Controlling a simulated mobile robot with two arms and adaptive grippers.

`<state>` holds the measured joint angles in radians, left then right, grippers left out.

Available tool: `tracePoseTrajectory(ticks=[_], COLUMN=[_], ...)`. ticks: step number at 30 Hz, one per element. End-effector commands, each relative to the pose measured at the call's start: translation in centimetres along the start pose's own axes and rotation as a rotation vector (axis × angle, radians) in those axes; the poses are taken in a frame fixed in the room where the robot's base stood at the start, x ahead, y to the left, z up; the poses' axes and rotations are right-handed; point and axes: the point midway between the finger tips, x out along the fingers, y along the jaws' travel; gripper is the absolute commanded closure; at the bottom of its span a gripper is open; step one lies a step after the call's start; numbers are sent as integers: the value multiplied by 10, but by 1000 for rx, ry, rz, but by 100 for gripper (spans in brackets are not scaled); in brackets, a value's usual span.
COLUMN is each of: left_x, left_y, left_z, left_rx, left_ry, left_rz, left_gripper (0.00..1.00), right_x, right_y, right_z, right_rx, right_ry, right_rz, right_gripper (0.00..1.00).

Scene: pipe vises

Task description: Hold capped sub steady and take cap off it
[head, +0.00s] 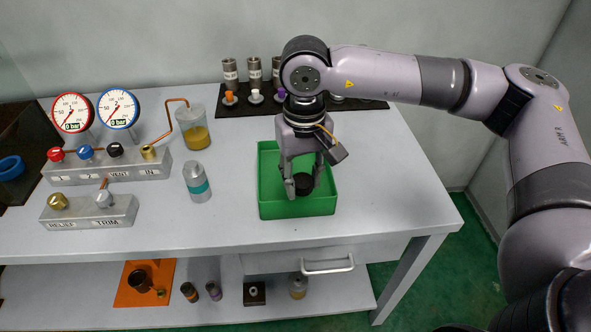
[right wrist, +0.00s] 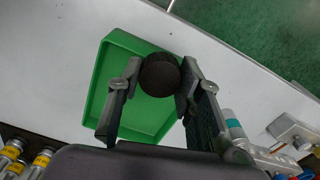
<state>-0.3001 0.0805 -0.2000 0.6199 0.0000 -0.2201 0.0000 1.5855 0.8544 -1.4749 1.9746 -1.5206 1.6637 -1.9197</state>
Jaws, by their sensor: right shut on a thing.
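My right gripper (head: 304,184) is over the green tray (head: 283,211) and shut on a round black cap (head: 304,183). In the right wrist view the black cap (right wrist: 159,74) sits between the two fingertips, near the tray's edge. I cannot tell whether it touches the tray floor. A grey cylinder with a teal band, the sub (head: 197,182), stands upright on the table left of the tray, apart from the gripper. No black cap shows on its top. It also shows in the right wrist view (right wrist: 234,126). My left gripper is not in view.
Gauges and labelled valve blocks (head: 110,168) stand at the left, with a jar of yellow liquid (head: 195,130) beside them. A black rack (head: 262,103) with several cylinders and small coloured pieces is at the back. The table right of the tray is clear.

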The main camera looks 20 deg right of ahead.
Motion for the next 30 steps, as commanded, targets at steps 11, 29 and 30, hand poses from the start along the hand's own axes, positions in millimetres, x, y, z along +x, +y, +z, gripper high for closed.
tracePoseTrajectory(ticks=[11,29,30], left_x=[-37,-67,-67], left_y=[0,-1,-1], left_z=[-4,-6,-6], left_rx=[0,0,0], left_ry=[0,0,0], left_rz=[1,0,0], left_gripper=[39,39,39], right_x=[-70,-78,-69], right_y=[0,16,16], right_z=[-64,-109,-109], right_rx=[262,615,615], right_ry=[-5,-10,-10], right_rz=[-3,3,3], right_gripper=[100,100,100])
